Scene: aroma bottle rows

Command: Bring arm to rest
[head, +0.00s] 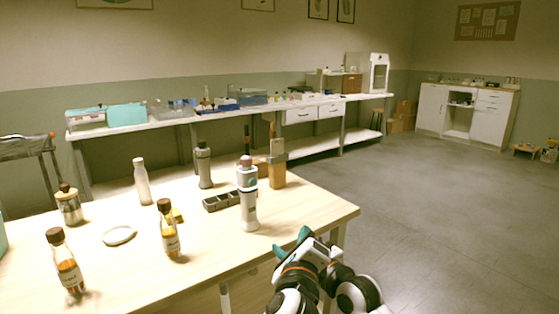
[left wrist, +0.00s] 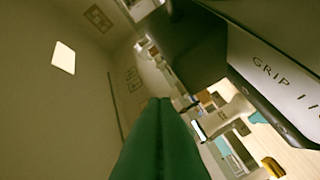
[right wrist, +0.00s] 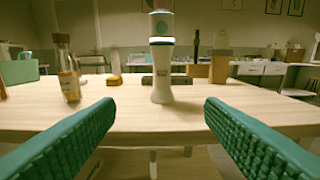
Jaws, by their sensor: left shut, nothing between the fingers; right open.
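My right gripper (head: 292,243) is at the lower right of the head view, beside the table's right edge and off its top. In the right wrist view its two green fingers (right wrist: 160,110) are wide apart with nothing between them. A white and grey upright device (right wrist: 161,60) stands on the table well beyond the fingertips, apart from them. My left gripper (left wrist: 160,102) shows only in the left wrist view. Its green fingers are closed together and hold nothing. That view is tilted, with wall at the left and table at the right. The left arm is not seen in the head view.
The wooden table (head: 210,263) bears amber bottles (head: 67,264) (head: 169,232), a jar (head: 69,206), a white bottle (head: 142,183), a grey bottle (head: 203,166), a compartment tray (head: 221,200), a white ring (head: 119,235) and a wooden block (head: 277,168). Floor at the right (head: 440,220) is clear.

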